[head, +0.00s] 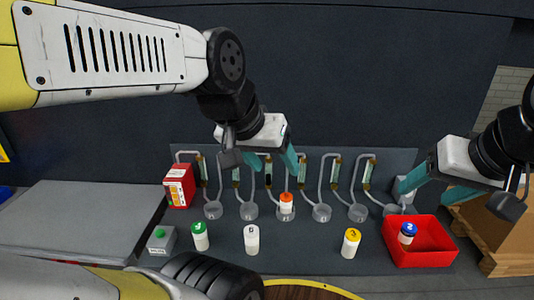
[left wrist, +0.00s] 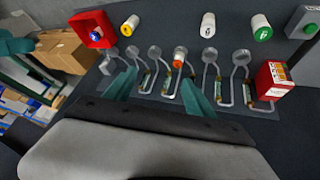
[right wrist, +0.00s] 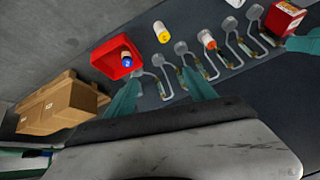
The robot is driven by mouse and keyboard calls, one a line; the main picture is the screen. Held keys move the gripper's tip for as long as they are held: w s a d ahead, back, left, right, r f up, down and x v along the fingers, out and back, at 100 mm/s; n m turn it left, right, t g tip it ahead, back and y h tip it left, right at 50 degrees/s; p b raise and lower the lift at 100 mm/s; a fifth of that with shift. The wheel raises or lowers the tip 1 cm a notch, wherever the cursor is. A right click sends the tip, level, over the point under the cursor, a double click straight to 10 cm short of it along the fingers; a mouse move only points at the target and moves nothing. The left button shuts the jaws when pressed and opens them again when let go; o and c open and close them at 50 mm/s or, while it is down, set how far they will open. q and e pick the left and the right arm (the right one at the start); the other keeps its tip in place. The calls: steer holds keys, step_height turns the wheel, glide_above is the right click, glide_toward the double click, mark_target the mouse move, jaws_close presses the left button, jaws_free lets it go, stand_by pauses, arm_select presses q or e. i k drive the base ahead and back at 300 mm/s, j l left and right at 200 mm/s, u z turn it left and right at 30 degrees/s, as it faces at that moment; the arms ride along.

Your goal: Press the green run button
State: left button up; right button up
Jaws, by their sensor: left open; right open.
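The green run button (head: 159,232) sits on top of a small grey box (head: 161,243) at the left front of the dark panel. In the left wrist view the button (left wrist: 309,29) is at the upper right edge. My left gripper (head: 272,166) is open and empty above the middle of the panel, near the orange-capped bottle (head: 286,203), well to the right of the button. My right gripper (head: 421,188) is open and empty at the panel's right end, above the red bin. Nothing touches the button.
Green-capped (head: 200,236), white (head: 252,239) and yellow-capped (head: 351,243) bottles stand in front of several round cups with tubes. A red box (head: 180,186) stands behind the button box. A red bin (head: 434,255) holds a blue-capped bottle (head: 407,233). Cardboard boxes (right wrist: 62,104) are at the right.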

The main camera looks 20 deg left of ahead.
mark_target(159, 233)
steer(key=u, duration=1.9)
